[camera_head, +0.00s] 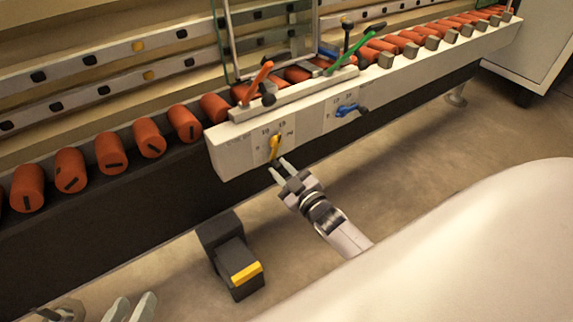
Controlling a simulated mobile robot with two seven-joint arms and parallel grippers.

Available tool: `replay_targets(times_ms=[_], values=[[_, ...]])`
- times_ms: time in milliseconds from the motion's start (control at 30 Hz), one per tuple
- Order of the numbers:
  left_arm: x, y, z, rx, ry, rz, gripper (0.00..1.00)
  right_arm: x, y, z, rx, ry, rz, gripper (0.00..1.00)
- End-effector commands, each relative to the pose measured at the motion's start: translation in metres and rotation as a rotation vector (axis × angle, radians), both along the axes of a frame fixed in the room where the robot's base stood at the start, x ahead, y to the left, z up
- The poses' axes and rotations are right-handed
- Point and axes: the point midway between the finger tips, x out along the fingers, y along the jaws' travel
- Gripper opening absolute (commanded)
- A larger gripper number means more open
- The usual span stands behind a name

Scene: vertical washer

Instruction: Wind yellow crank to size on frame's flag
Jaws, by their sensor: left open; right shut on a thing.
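The yellow crank (274,146) sits on the front face of the pale control panel (228,160), with small printed numbers around it that are hard to read. My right gripper (278,167) is shut on the lower end of the yellow crank, its arm coming up from the lower right. My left gripper (131,308) is at the bottom left edge, open and empty, well away from the panel. A clear upright frame with green edges (221,40) stands behind the panel. I cannot make out a flag or a size on it.
A blue crank (347,109) is right of the yellow one. Red (259,80) and green (347,57) levers stand on the panel top. Orange rollers (70,169) line the conveyor. A dark pedal box with a yellow strip (246,273) is on the floor below.

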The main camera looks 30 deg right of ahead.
Motion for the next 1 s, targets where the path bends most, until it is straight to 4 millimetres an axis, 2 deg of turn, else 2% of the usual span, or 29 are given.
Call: replay_targets(times_ms=[400, 933, 967, 1000], values=[[-0.0034, 0.0094, 0.0044, 0.065, -0.01, 0.012, 0.43, -0.0011, 0.0094, 0.004, 0.178, 0.014, 0.001, 0.0], [-0.007, 0.0109, 0.0001, 0.074, 0.002, 0.013, 0.43, -0.0012, 0.0104, 0.0041, 0.199, 0.015, 0.001, 0.0], [-0.0068, 0.011, 0.0001, 0.074, 0.002, 0.013, 0.43, -0.0012, 0.0104, 0.0041, 0.199, 0.015, 0.001, 0.33], [-0.0068, 0.011, 0.0001, 0.074, 0.002, 0.013, 0.43, -0.0012, 0.0104, 0.0041, 0.198, 0.015, 0.001, 0.46]])
